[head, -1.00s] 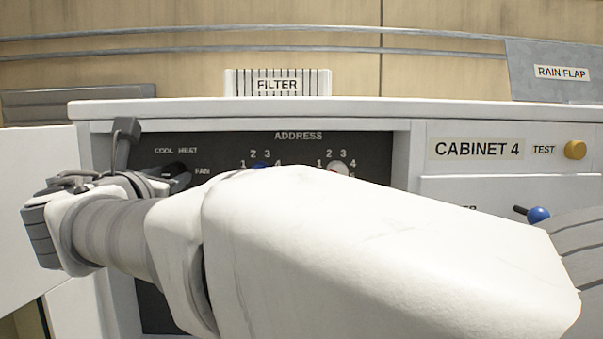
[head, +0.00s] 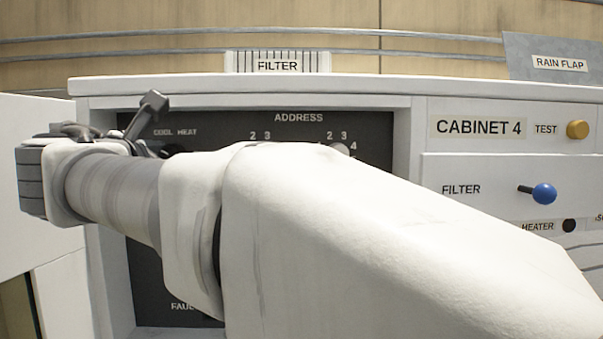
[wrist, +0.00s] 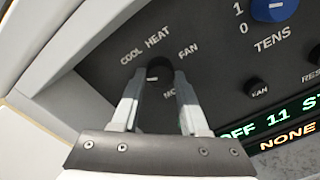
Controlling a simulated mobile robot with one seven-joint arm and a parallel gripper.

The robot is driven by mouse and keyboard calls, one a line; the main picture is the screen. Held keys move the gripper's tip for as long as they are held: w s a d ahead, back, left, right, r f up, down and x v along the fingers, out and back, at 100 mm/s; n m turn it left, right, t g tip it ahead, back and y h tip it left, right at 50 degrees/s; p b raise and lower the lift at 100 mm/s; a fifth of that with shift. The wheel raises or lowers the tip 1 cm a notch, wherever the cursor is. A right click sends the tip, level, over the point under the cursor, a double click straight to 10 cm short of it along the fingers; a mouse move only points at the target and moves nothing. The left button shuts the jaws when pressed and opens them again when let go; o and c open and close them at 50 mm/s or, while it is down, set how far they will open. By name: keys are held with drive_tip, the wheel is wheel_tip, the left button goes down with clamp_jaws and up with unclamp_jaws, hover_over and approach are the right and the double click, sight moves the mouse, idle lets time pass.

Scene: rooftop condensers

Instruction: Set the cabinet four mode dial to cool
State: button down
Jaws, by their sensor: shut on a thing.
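The mode dial (wrist: 159,68) is a small black knob on the dark control panel. The words COOL, HEAT and FAN stand around it in the wrist view; a fourth label is partly hidden. My gripper (wrist: 158,82) has its two pale fingers on either side of the dial and is shut on it. I cannot tell clearly which word the dial points to. In the head view, my gripper (head: 160,142) is at the panel's upper left, just under COOL HEAT, and my arm hides much of the panel. The CABINET 4 label (head: 478,126) is at right.
A yellow TEST button (head: 578,129) and a blue-ended FILTER handle (head: 543,193) are at far right. A cabinet wall borders the panel at left.

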drive_tip(key=shift+m+b, duration=2.4)
drive_tip(key=shift+m, duration=0.8)
drive_tip(key=shift+c, duration=2.1)
unclamp_jaws()
drive_tip(key=shift+s, duration=0.2)
